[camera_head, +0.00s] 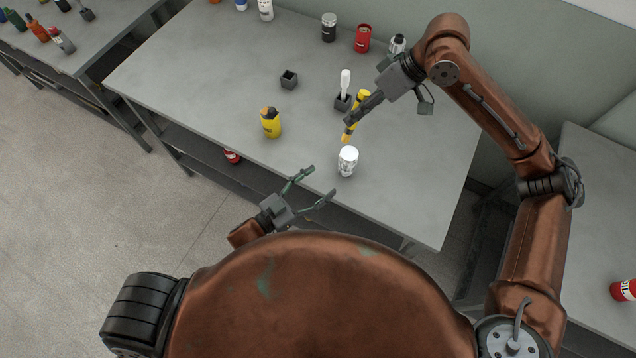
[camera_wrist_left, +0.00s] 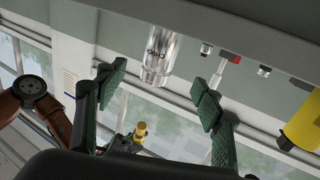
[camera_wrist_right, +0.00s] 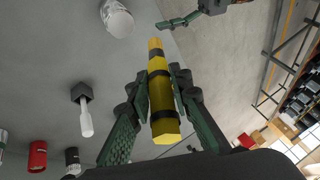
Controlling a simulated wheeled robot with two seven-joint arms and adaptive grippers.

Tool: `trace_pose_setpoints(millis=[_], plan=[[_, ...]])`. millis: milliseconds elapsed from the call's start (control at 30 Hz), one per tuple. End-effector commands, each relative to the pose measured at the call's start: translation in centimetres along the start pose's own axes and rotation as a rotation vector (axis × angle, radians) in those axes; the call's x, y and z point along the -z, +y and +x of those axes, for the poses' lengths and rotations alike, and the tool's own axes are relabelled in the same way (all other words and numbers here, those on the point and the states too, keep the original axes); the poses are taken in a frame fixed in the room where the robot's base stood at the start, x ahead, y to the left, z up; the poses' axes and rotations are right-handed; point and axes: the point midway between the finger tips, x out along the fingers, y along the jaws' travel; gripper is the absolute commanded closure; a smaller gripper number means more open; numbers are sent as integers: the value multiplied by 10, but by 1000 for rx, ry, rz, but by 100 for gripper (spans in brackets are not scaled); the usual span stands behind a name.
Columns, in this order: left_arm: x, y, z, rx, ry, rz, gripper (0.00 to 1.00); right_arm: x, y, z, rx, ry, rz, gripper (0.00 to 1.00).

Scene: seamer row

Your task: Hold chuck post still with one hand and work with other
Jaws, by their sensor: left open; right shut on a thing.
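A silver can-like cylinder (camera_head: 347,161) stands upright near the table's front edge; I cannot tell whether it is the chuck post. It also shows in the left wrist view (camera_wrist_left: 160,57), ahead of and between the fingers. My left gripper (camera_head: 318,184) is open and empty at the table's front edge, apart from the cylinder. My right gripper (camera_head: 356,113) is shut on a yellow tool (camera_head: 347,137) with black bands and an orange tip. The tool (camera_wrist_right: 160,75) is tilted above the table, its tip just behind the silver cylinder; the fingers hide part of it.
A dark block (camera_head: 342,103) holds a white-handled tool (camera_head: 345,83). An empty dark block (camera_head: 289,80) and a yellow bottle (camera_head: 272,125) stand to the left. A black can (camera_head: 328,28) and a red can (camera_head: 363,38) stand behind. The table's front left is clear.

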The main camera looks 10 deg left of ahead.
Motion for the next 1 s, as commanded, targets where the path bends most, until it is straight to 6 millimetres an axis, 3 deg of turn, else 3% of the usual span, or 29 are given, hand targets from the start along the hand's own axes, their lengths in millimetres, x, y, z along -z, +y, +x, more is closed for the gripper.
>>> trace_pose_setpoints(millis=[167,600,800,1000], plan=[[1,0,20,1,3,1,38,0,0,0,0,0,0,100],[1,0,97,1,2,0,38,0,0,0,0,0,0,100],[0,0,114,1,0,0,38,0,0,0,0,0,0,100],[0,0,118,1,0,0,38,0,0,0,0,0,0,100]])
